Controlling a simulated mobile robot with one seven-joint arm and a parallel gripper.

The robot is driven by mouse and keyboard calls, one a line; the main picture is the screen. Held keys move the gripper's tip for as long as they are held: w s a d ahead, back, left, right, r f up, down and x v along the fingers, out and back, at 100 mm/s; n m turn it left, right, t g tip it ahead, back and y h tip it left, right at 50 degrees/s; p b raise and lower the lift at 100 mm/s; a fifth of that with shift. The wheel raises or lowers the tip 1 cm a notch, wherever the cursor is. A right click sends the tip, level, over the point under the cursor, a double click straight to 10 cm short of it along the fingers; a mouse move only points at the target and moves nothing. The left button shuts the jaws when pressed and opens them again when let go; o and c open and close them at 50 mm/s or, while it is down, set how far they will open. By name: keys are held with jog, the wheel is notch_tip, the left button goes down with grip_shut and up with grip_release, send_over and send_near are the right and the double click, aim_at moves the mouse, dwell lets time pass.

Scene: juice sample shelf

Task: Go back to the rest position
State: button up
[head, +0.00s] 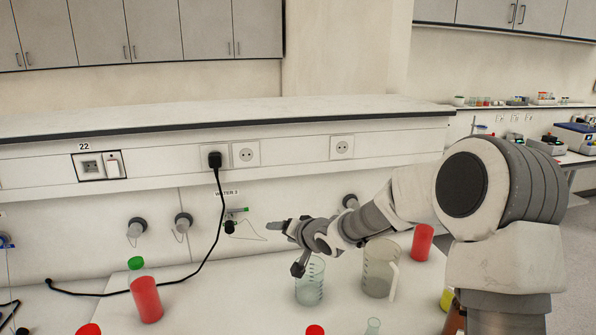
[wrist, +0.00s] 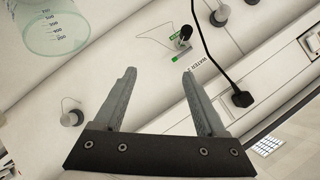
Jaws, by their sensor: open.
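My gripper (head: 285,240) is in the air above the white bench, in front of the wall panel with the taps. In the wrist view, its two fingers (wrist: 158,78) are spread apart with nothing between them. A clear beaker (head: 309,283) stands on the bench below my gripper, and a graduated beaker shows at the top left of the wrist view (wrist: 50,28). A clear jug with a handle (head: 377,272) stands to its right, under my forearm.
Red tops (head: 315,330) show at the front edge. A black cable (head: 190,275) hangs from a socket onto the bench. A shelf (head: 230,115) runs above the wall panel.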

jog(key=s+d+r+n+g+h, duration=0.1)
jog(key=s+d+r+h, duration=0.35)
jog(key=s+d, duration=0.35)
jog(key=s+d+r+h, duration=0.3)
jog(key=s+d+r, duration=0.2)
jog(key=s+d, duration=0.3)
jog(key=s+d+g, duration=0.1)
jog(key=s, duration=1.1)
jog(key=s+d+n+g, duration=0.1)
jog(key=s+d+g, duration=0.1)
jog(key=s, duration=0.9)
jog(key=shift+s+g, duration=0.3)
jog(key=shift+s, duration=0.05)
jog(key=shift+y, duration=0.25)
jog(key=c, duration=0.3)
jog(key=shift+c, duration=0.3)
jog(key=shift+a, duration=0.15)
